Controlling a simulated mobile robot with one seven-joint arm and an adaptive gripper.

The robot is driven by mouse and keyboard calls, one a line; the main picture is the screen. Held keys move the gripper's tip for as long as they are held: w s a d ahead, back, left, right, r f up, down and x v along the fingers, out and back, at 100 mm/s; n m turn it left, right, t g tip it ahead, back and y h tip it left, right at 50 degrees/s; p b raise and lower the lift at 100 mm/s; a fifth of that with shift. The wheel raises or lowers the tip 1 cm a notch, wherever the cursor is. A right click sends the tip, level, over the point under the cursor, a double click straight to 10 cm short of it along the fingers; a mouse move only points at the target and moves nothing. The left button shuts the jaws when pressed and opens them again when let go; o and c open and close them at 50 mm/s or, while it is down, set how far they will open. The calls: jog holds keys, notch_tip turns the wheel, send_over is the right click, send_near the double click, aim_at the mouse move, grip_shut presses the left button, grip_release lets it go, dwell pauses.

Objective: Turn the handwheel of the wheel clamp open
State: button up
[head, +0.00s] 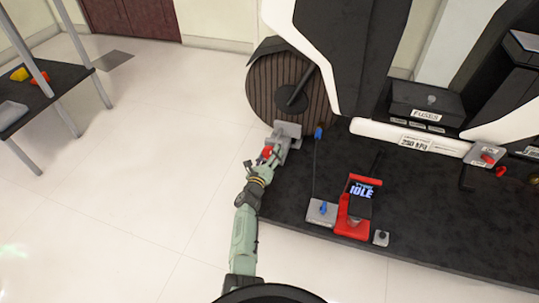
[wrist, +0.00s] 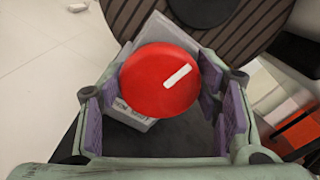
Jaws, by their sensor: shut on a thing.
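The red handwheel (wrist: 150,90) with a white mark fills the middle of the wrist view. The white mark slants up to the right. In the head view the handwheel (head: 267,153) is a small red spot on the grey wheel clamp (head: 288,131), beside the brown wheel. My gripper (head: 262,165) reaches up to the clamp from below. In the wrist view the purple-padded fingers of my gripper (wrist: 160,100) stand on either side of the handwheel, shut on it. The clamp's grey body (wrist: 133,118), with a partly readable label, shows behind the handwheel.
The ribbed brown wheel (head: 270,90) stands just behind the clamp. A black platform (head: 420,200) to the right bears a red device (head: 350,222) with an "IDLE" screen and a blue-handled lever (head: 321,210). Open pale floor (head: 130,200) lies to the left.

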jog(key=shift+n, duration=0.9)
jog(key=shift+w, duration=0.1)
jog(key=o, duration=1.2)
jog(key=shift+c, duration=0.2)
